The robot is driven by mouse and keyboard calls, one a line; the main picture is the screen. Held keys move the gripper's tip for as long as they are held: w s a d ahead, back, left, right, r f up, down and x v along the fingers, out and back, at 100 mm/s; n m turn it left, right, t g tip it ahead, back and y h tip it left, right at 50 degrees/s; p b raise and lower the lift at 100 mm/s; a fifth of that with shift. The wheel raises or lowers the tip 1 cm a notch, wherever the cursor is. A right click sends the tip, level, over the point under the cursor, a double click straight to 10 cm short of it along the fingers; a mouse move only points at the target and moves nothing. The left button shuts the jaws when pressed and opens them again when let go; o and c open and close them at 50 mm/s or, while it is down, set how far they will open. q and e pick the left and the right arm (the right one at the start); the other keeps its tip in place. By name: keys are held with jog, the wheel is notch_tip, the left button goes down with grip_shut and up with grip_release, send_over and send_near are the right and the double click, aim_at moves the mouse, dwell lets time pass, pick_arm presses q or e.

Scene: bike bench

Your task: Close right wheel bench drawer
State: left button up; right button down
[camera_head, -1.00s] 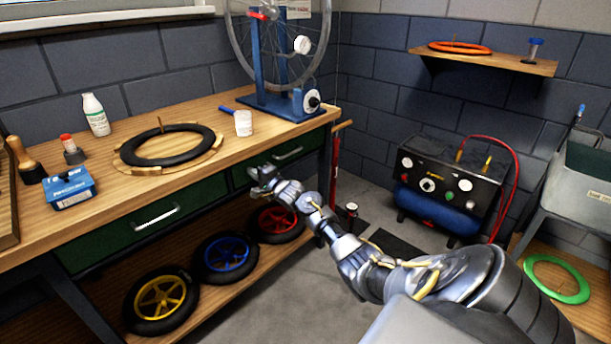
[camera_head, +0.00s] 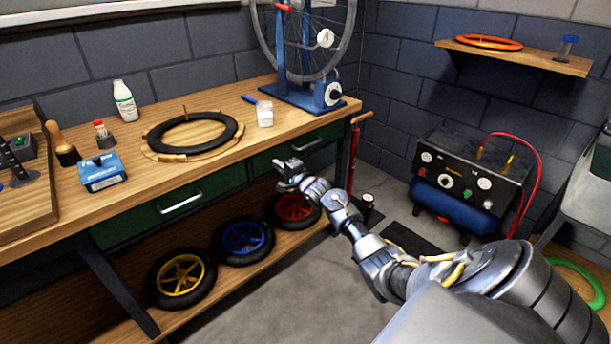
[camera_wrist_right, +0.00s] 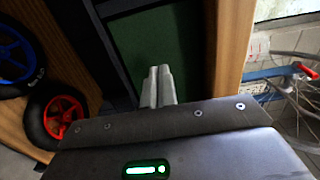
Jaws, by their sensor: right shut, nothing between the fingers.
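The right drawer (camera_head: 322,138) is a dark green front with a pale handle (camera_head: 303,147) under the right part of the wooden bench. It looks about flush with the bench; I cannot tell whether a small gap is left. My right gripper (camera_head: 284,166) is shut and empty, in front of the drawer's lower left part, below and left of the handle. In the right wrist view its fingers (camera_wrist_right: 160,72) point at the green drawer front (camera_wrist_right: 148,38); I cannot tell whether they touch it. My left gripper is out of view.
The left drawer (camera_head: 160,210) looks shut. A wheel stand (camera_head: 312,90), a white cup (camera_head: 265,114) and a black tyre (camera_head: 158,136) are on the bench top (camera_head: 215,99). A compressor (camera_head: 465,185) stands right; the floor (camera_head: 290,285) in front is open.

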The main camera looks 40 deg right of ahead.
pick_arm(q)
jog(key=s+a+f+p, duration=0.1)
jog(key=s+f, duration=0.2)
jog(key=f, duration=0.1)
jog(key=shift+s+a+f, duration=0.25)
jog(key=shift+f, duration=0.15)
pick_arm(e)
jog(key=s, duration=1)
jog(key=shift+s+a+f, duration=0.15)
jog(key=shift+s, duration=0.1)
